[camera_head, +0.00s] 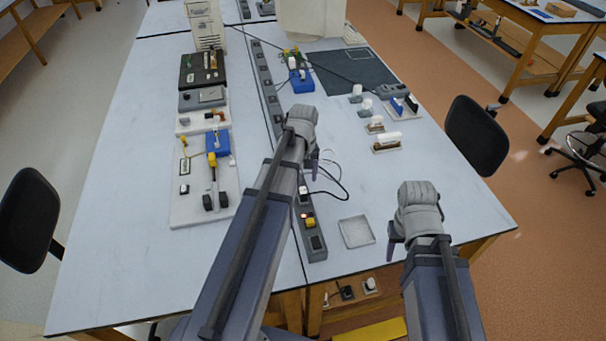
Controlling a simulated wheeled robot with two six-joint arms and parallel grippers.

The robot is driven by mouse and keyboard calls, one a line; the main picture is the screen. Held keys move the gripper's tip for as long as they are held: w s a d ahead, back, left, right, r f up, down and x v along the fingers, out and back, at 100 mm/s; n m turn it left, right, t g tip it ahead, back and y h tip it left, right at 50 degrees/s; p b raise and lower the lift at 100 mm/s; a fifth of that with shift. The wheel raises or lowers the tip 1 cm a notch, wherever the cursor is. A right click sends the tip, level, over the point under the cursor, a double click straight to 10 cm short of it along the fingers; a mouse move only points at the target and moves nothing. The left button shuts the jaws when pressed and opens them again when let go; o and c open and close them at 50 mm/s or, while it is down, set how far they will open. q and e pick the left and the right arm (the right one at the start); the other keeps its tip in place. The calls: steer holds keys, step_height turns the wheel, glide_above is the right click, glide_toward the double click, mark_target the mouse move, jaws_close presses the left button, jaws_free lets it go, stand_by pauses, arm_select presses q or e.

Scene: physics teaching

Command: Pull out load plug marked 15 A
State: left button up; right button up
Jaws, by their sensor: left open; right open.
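A long grey socket strip (317,243) runs along the middle of the white table. Near its front end a yellow plug (309,223) and a white plug (303,195) sit on it, with a black cable by the white one. No 15 A marking is readable, so I cannot tell which plug carries it. My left gripper (313,166) is open above the strip, beyond the white plug; its arm covers part of the strip. My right gripper (394,240) is open and apart from the plugs, over the table's front right.
A shallow clear tray (356,232) lies right of the strip. A white board (188,210) with a blue device (217,144) is on the left. Several small white-topped parts (386,142) stand at the right. The table's front right is mostly clear.

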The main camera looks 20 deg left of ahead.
mark_target(303, 191)
arm_select(q)
steer(key=shift+f+b, duration=3.95)
steer(key=shift+f, duration=0.05)
jaws_close()
steer(key=shift+r+p, duration=0.7)
steer(key=shift+p, duration=0.05)
steer(key=shift+r+p, duration=2.15)
